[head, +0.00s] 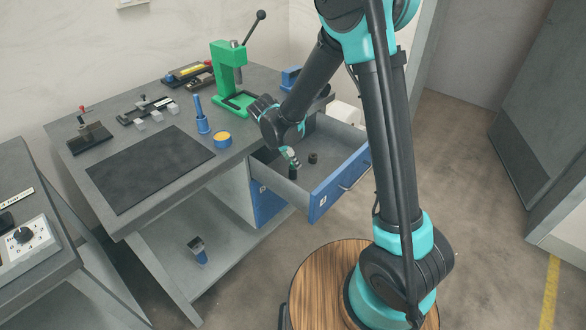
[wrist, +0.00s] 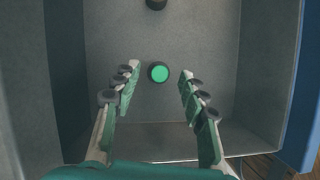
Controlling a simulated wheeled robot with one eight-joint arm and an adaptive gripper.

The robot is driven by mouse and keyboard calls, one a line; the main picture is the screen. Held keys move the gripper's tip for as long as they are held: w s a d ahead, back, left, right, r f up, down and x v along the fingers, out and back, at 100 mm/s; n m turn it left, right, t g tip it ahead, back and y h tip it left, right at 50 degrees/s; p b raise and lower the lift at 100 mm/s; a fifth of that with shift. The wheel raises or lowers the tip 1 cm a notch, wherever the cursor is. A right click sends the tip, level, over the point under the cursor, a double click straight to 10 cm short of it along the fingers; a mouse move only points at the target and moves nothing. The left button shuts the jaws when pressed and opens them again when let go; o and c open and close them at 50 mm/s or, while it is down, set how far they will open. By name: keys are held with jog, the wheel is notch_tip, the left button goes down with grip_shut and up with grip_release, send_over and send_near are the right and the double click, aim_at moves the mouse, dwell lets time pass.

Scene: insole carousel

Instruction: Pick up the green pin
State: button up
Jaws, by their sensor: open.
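The green pin (wrist: 159,73) stands in the open drawer, seen from above in the wrist view as a round green top with a dark rim. In the head view the pin (head: 293,172) is a small dark upright shape just below my gripper (head: 291,157). In the wrist view my gripper (wrist: 160,72) is open, with one finger on each side of the pin and clear gaps to both. I cannot tell how far the fingertips are above it. Nothing is held.
A dark round piece (head: 313,157) stands in the drawer beyond the pin; part of it shows in the wrist view (wrist: 156,4). The blue-fronted drawer (head: 338,183) has walls around both. A green press (head: 228,75), blue tool (head: 201,118) and black mat (head: 150,168) are on the bench.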

aim_at(291, 163)
jog(key=shift+w+d+f, duration=0.1)
jog(key=shift+f, duration=0.25)
grip_shut()
jog(key=shift+r, duration=0.15)
notch_tip(291, 163, up, 20)
dwell(0.8)
